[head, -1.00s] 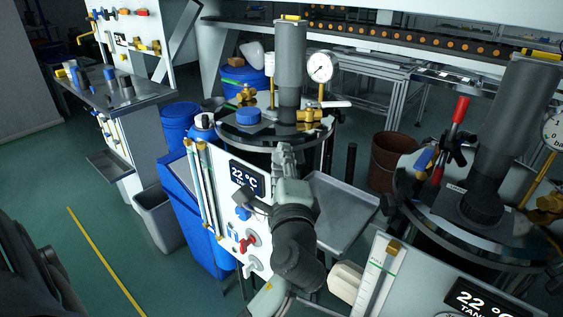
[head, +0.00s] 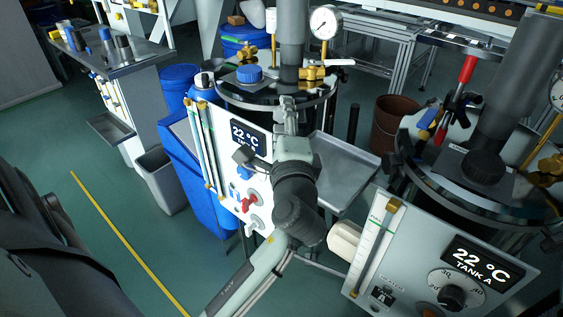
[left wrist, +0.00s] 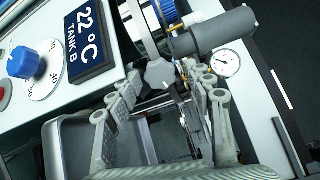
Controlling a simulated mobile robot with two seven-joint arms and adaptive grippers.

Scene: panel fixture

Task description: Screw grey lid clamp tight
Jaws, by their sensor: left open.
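The grey lid clamp knob (left wrist: 160,74) shows in the left wrist view at the edge of the tank B lid. My left gripper (left wrist: 165,88) is open, with one ridged finger on each side of the knob. I cannot tell whether either finger touches it. In the head view my left gripper (head: 288,112) is at the front rim of the tank B lid (head: 318,94). There the gripper hides the knob. My right gripper is not in view.
Tank B's panel (head: 222,150) with a display and knobs stands left of my arm. A pressure gauge (head: 325,22) and brass valves rise from its lid. Tank A (head: 425,185), with a red-handled clamp (head: 456,95), is at the right. A metal tray (head: 345,178) lies between.

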